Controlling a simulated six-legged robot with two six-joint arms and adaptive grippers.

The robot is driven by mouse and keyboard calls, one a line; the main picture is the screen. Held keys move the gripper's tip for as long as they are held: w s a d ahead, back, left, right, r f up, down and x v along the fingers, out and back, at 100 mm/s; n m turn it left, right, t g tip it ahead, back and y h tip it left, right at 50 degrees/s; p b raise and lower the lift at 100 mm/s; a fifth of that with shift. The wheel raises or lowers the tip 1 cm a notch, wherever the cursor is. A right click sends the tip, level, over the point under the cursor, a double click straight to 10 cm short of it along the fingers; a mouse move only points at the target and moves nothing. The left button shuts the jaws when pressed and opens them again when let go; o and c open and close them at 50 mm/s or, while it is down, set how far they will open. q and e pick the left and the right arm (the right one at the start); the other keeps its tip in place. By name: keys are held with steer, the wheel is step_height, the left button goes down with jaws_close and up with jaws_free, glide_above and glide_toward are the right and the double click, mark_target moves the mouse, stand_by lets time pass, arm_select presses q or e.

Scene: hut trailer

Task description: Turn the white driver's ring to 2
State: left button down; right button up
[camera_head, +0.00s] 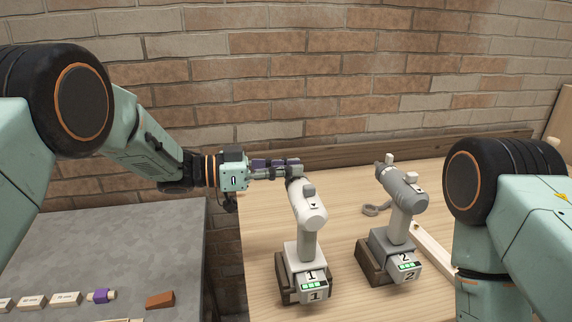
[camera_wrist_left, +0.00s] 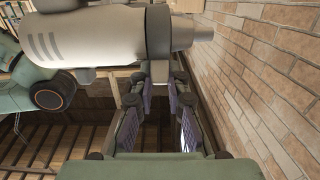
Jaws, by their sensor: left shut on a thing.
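The white driver (camera_head: 308,215) stands upright on its battery base marked 1, on the wooden table. Its nose points toward the wall. In the left wrist view the driver's white body (camera_wrist_left: 100,35) lies across the top, with a dark grey ring (camera_wrist_left: 158,32) between body and tapered nose. My left gripper (camera_head: 291,168) reaches in from the left at the driver's nose. In the left wrist view its purple-padded fingers (camera_wrist_left: 160,92) close on the ring's lower part. The fingers partly hide the ring, and no ring number is readable. My right gripper is out of view.
A grey driver (camera_head: 402,190) stands to the right on a base marked 2. A grey loop-shaped item (camera_head: 376,209) lies behind it. The grey bench (camera_head: 110,245) at left holds several small blocks. The brick wall (camera_head: 330,90) is close behind the table.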

arm_select(q)
steer(key=y+p, duration=0.2)
steer(key=p, duration=0.1)
steer(key=d+y+p, duration=0.1)
steer(key=p, duration=0.2)
steer(key=d+g+y+p, duration=0.1)
steer(key=y+p, duration=0.1)
steer(key=p, duration=0.2)
steer(key=shift+r+y, duration=0.3)
steer(key=shift+w+d+f+y+p, duration=0.1)
steer(key=shift+d+f+y+p, duration=0.2)
steer(key=shift+y+p, duration=0.8)
steer(key=shift+h+p, duration=0.3)
steer(key=c, duration=1.6)
jaws_free()
steer(key=shift+w+r, duration=0.1)
steer(key=shift+r, duration=0.1)
